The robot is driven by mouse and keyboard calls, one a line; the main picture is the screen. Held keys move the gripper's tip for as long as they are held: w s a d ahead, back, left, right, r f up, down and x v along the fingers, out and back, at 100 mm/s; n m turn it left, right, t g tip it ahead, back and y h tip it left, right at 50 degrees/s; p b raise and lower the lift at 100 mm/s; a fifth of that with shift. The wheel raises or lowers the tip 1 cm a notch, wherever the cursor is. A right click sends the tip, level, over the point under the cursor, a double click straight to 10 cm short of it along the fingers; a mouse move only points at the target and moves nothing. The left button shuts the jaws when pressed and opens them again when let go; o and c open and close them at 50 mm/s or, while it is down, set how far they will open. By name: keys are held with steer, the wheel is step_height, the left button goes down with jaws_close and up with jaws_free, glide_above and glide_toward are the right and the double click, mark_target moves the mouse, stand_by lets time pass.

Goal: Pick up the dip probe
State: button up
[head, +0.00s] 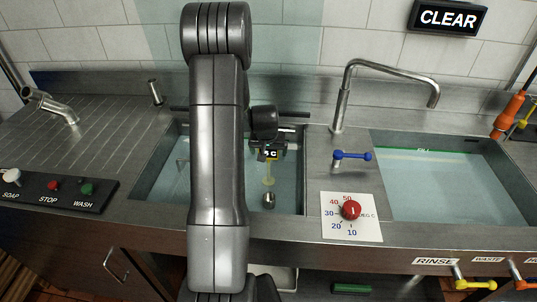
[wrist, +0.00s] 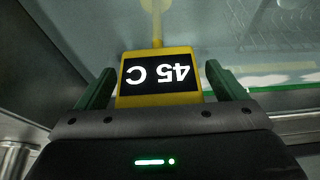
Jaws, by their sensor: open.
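The dip probe has a yellow head (wrist: 157,98) with a black display that reads 45 C, upside down in the wrist view. My gripper (wrist: 160,72) is open, with one green finger on each side of the yellow head. A narrow gap shows beside the fingers; whether either touches the head I cannot tell. In the head view my gripper (head: 270,142) is largely dark and half hidden.
The left basin (head: 147,195) and right basin (head: 440,190) hold water. Between them stand a tap (head: 342,105), a blue lever (head: 352,155) and a red temperature knob (head: 351,210). A button panel (head: 70,190) is at the left. A CLEAR sign (head: 447,18) hangs on the wall. My arm hides part of the left basin.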

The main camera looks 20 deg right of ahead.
steer(key=shift+w+d+f, duration=0.1)
steer(key=shift+w+f, duration=0.05)
steer(key=shift+f, duration=0.35)
steer(key=c, duration=1.1)
steer(key=shift+r, duration=0.15)
